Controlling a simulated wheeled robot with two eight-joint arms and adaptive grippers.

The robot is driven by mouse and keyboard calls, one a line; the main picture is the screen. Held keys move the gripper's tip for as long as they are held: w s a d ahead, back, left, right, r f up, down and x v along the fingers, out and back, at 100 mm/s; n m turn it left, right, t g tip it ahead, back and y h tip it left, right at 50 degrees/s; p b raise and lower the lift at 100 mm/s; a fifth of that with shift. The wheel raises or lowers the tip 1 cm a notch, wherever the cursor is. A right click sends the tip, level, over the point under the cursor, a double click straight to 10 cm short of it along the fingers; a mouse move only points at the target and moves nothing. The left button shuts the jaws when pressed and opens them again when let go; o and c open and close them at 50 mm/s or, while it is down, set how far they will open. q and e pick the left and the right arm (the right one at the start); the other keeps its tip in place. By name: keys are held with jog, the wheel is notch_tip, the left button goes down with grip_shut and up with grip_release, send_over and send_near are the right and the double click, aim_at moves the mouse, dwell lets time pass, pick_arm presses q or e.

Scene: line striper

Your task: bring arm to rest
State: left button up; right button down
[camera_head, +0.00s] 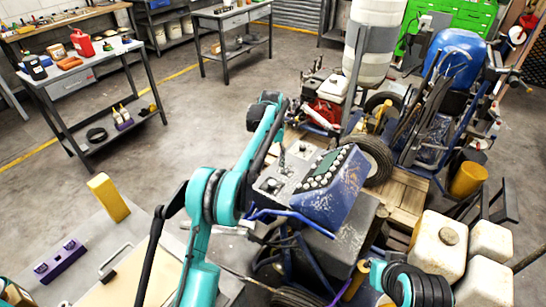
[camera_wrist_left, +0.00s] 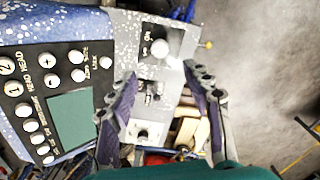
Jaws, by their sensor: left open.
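My left gripper (camera_head: 281,152) hangs over the line striper's control console (camera_head: 340,190), a speckled blue box with rows of round buttons. In the left wrist view its two purple-and-grey fingers (camera_wrist_left: 160,92) are spread apart with nothing held between them. Between and beyond them is a grey switch plate with a pale round knob (camera_wrist_left: 160,48) marked ON and a small toggle switch (camera_wrist_left: 150,88). A black button panel with a greenish screen (camera_wrist_left: 70,118) lies left of the fingers. I cannot tell whether a fingertip touches the plate. My right gripper is not in view.
The striper carries a red engine (camera_head: 326,108), a white tank (camera_head: 375,45) and a blue drum (camera_head: 455,55). White jugs (camera_head: 438,243) stand at lower right. A workbench with a purple block (camera_head: 60,262) is at lower left.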

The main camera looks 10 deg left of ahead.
pick_arm(q)
jog(key=s+a+r+t, duration=0.2)
jog(key=s+r+t, duration=0.1)
jog(key=s+r, duration=1.2)
jog(key=s+f+t, duration=0.2)
jog(key=s+f, duration=0.1)
jog(key=s, duration=0.9)
jog(key=s+a+f+t, duration=0.1)
jog(key=s+f, duration=0.3)
jog(key=s, duration=0.8)
jog(key=shift+s+f+t, duration=0.15)
jog(key=shift+f+t, duration=0.1)
jog(key=shift+t, duration=0.35)
